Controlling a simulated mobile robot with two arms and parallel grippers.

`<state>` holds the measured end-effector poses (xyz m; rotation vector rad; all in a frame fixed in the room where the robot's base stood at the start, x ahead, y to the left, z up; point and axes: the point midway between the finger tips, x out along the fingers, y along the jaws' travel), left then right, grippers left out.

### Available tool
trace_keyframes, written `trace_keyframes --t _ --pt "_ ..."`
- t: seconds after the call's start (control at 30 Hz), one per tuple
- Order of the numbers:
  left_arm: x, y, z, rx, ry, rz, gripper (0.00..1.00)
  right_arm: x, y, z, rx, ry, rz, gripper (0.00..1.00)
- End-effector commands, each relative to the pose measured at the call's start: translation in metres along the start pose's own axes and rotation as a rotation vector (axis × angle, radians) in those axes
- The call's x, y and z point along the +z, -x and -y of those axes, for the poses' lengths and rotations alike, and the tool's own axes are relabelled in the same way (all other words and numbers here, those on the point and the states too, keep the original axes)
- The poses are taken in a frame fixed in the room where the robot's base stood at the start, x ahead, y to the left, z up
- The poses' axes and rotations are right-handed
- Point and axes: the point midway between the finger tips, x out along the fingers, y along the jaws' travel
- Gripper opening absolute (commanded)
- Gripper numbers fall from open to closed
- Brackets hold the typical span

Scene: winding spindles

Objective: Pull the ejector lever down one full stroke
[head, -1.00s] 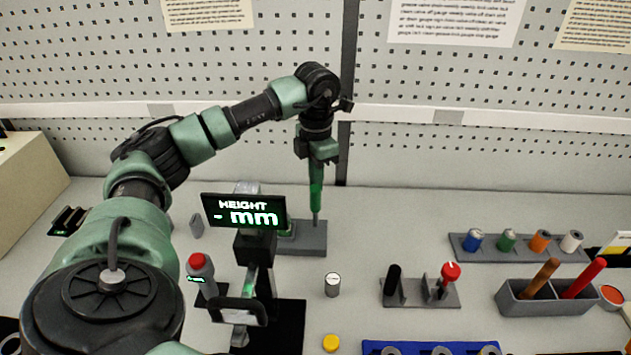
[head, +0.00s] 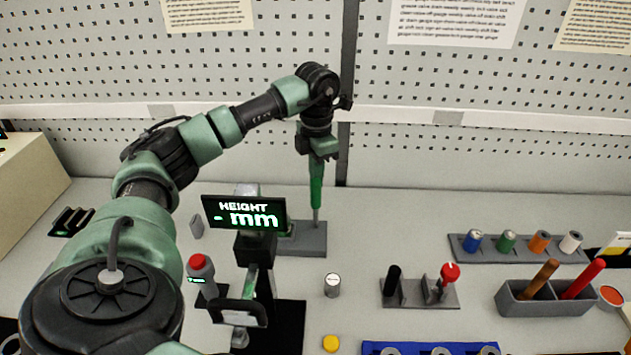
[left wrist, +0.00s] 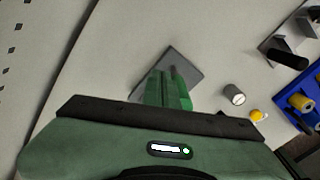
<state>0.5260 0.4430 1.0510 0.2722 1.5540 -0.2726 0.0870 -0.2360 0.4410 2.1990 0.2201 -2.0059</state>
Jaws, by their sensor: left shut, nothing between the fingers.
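My left gripper (head: 316,216) points straight down with its green fingers closed and nothing between them. Its tips are at the grey block (head: 313,243) behind the display; I cannot tell whether they touch it. In the left wrist view the green fingers (left wrist: 168,92) cover part of this grey block (left wrist: 188,62). No part is clearly marked as the ejector lever. A red-knobbed lever (head: 450,272) stands upright on a grey base to the right, beside a black handle (head: 392,278), well apart from my gripper. My right gripper is not in view.
A height gauge with a lit display (head: 244,214) stands front left of the gripper, with a red-topped post (head: 200,270) beside it. A grey cylinder (head: 332,285) stands on the table. Coloured spools fill a rack (head: 460,252) at right.

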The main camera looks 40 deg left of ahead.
Motion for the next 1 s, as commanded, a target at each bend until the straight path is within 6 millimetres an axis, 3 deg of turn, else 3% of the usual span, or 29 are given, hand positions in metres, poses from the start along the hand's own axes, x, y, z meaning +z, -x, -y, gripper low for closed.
trace_keyframes --t 0.27,1.0 --pt "0.002 0.005 -0.002 0.000 0.000 0.001 0.00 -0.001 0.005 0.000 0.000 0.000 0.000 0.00" --pt "0.006 0.079 -0.009 0.000 -0.001 0.001 0.00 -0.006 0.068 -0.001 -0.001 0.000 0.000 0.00"
